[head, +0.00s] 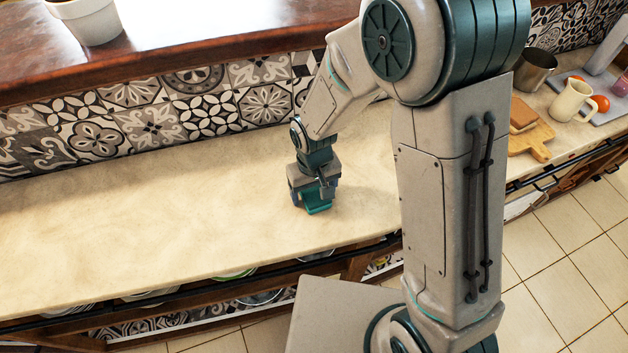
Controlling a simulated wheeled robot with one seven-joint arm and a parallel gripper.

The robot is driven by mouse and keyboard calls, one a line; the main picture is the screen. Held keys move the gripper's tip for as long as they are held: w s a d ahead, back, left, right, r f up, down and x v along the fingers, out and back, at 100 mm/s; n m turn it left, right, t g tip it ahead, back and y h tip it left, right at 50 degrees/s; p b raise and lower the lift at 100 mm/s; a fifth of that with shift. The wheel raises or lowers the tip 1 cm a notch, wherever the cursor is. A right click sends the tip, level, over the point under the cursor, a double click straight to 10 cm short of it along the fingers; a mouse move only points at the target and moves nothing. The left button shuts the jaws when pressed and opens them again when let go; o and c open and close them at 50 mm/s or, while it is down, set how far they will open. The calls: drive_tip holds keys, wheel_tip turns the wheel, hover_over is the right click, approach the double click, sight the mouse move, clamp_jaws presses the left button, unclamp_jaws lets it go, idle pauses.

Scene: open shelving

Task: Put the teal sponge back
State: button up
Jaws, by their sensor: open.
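My gripper (314,196) points down at the beige counter (180,225), near the middle of the head view. A small teal block, which looks like the teal sponge (319,207), shows at its fingertips, low at the counter surface. The jaws are open, with the sponge between or just beneath them. I cannot tell whether the fingers touch it. The gripper hides the sponge's upper and rear part.
The counter left of my gripper is bare. On the right stand a cutting board (534,141) with bread, a cream mug (571,101), a metal pot (534,69) and a tomato (600,104). A raised wooden ledge (190,38) with a white pot (92,22) runs behind. Dishes sit on a shelf below.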

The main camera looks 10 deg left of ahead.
sight(314, 190)
wheel_tip(314, 190, up, 12)
drive_tip(key=shift+r+b, duration=0.15)
drive_tip(key=shift+b, duration=0.2)
drive_tip(key=s+d+r+m+t, duration=0.1)
drive_tip(key=s+d+r+m, duration=0.2)
drive_tip(key=d, duration=0.8)
drive_tip(key=s+d+r+m+t, duration=0.2)
drive_tip(key=s+d+r, duration=0.3)
drive_tip(key=d, duration=0.6)
drive_tip(key=shift+d+r+m, duration=0.3)
drive_tip(key=shift+r+m, duration=0.4)
